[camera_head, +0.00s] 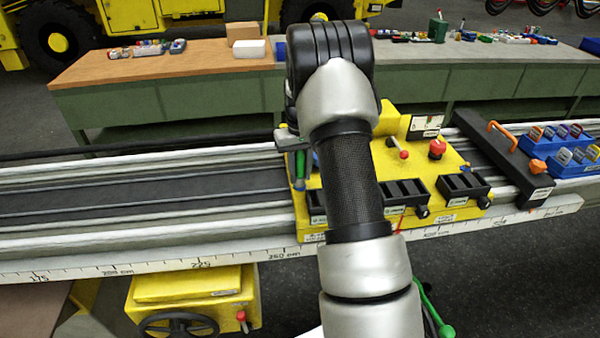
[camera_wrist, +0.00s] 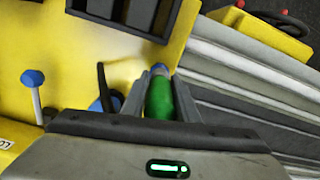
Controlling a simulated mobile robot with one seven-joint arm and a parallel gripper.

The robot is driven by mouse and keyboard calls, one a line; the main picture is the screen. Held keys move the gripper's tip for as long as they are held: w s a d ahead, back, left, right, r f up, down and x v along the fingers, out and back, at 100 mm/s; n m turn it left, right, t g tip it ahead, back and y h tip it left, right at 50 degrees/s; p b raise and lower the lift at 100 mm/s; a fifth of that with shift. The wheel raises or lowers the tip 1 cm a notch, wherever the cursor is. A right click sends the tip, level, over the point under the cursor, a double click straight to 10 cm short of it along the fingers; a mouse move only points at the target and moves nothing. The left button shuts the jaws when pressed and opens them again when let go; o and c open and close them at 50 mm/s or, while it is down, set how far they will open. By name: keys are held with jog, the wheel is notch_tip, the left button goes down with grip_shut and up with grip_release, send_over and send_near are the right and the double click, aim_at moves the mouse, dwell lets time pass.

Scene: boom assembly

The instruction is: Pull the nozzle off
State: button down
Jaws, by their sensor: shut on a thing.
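My gripper (camera_wrist: 161,82) is shut on a green rounded part (camera_wrist: 159,99) in the wrist view, with one grey finger on each side of it. In the head view a narrow green and blue piece (camera_head: 300,165) shows at the left edge of the yellow carriage (camera_head: 312,217). My arm hides much of the carriage's middle, and the contact between fingers and part is not clear there.
A blue-topped lever (camera_wrist: 33,80) and a black handle (camera_wrist: 104,88) stand near my gripper. Black bins (camera_head: 404,192) and a red knob (camera_head: 437,149) sit on the carriage. Rails (camera_head: 150,190) run left, clear. Blue trays (camera_head: 575,160) stand at right.

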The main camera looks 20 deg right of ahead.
aim_at(300, 154)
jog(key=shift+r, duration=0.15)
jog(key=shift+r+p, duration=1.35)
jog(key=shift+r, duration=0.9)
